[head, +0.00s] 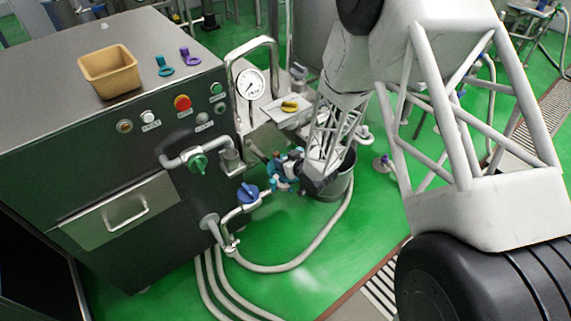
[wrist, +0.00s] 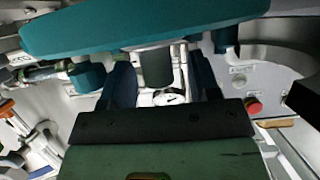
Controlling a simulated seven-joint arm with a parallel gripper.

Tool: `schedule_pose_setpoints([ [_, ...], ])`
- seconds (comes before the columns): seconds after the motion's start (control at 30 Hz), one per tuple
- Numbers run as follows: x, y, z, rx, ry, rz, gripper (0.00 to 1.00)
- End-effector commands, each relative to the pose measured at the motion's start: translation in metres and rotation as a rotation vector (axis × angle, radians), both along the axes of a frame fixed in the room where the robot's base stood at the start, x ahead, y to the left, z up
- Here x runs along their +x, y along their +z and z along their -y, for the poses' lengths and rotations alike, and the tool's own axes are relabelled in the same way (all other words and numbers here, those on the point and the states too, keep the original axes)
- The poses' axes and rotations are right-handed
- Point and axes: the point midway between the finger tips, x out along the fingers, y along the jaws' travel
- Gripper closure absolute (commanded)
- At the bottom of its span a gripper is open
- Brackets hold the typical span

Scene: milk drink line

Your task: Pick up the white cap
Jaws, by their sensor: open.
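I cannot pick out the white cap with certainty in either view. In the head view my gripper (head: 289,172) is low beside the dark machine, among small teal and blue valve parts, and my own wrist hides part of that spot. In the wrist view my gripper (wrist: 163,82) is open, with its dark fingers apart. A large teal handle (wrist: 150,27) crosses close in front of the camera, with a grey-dark stem between the fingers. Whether the fingers touch anything there is unclear.
The dark machine (head: 130,190) has a tan tray (head: 110,71) on top. A pressure gauge (head: 250,83), a blue valve (head: 248,193) and a green valve (head: 198,163) stick out near my arm. A grey bucket (head: 341,183) stands behind my gripper. Hoses (head: 290,266) lie on the green floor.

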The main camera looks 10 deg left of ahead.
Motion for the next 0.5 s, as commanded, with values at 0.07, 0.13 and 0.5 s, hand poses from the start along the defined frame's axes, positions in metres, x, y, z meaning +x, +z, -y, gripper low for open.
schedule_pose_setpoints([
  [0.07,-0.0001,0.0,0.0001,0.0,0.0,0.0,0.44],
  [0.13,-0.0001,0.0,0.0001,0.0,0.0,0.0,0.44],
  [0.5,-0.0001,0.0001,0.0001,0.0,0.0,0.0,0.81],
])
